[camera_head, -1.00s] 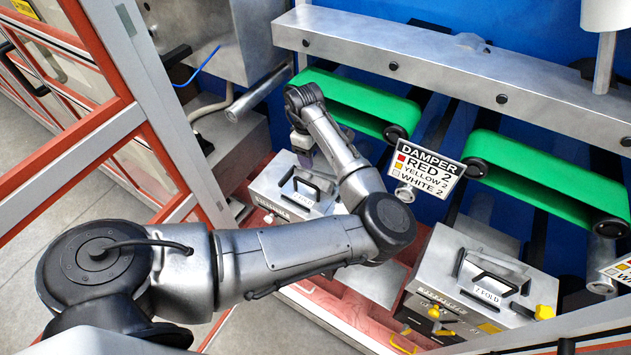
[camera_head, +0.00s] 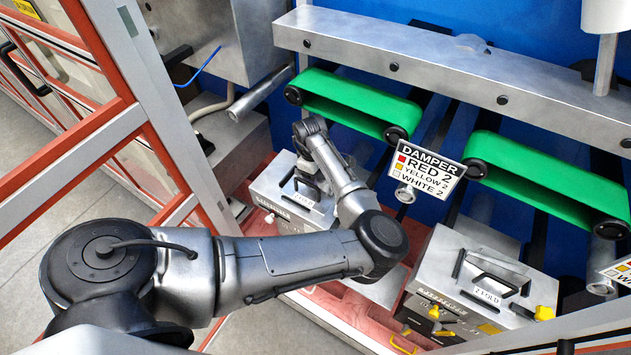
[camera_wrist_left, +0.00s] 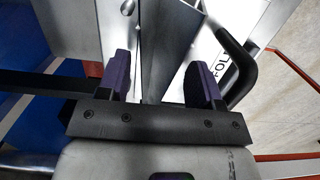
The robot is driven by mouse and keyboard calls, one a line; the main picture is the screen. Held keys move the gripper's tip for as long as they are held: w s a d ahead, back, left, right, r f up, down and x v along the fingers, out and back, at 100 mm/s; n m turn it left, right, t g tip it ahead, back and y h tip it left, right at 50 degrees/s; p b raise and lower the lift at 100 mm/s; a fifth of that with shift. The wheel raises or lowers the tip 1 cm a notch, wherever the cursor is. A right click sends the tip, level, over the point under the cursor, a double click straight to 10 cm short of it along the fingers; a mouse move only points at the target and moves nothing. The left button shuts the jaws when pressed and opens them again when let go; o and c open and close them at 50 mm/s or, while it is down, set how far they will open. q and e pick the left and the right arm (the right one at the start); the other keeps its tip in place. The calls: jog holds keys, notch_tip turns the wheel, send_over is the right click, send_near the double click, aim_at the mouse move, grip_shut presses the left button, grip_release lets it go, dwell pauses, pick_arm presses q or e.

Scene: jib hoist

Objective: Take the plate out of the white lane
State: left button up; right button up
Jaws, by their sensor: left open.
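My left gripper (camera_wrist_left: 160,82) shows in the left wrist view as two purple fingers spread apart. A grey metal surface lies between and beyond the fingers, and I cannot tell whether they touch it. In the head view, my left wrist is above the left metal box (camera_head: 263,186), and its fingers are mostly hidden. That box has a black handle and a FOLD label (camera_wrist_left: 222,55), seen right of the fingers in the left wrist view. I cannot clearly make out a plate or a white lane. My right gripper is out of view.
A second metal box (camera_head: 440,265) with a black handle and yellow knobs stands at right. A DAMPER sign (camera_head: 425,172) lists red, yellow and white, each with 2. Green belts (camera_head: 355,103) run behind. A red-framed fence (camera_head: 150,130) stands close on the left.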

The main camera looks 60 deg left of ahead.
pick_arm(q)
jog(key=c, duration=1)
jog(key=shift+r, duration=0.1)
jog(key=shift+c, duration=0.2)
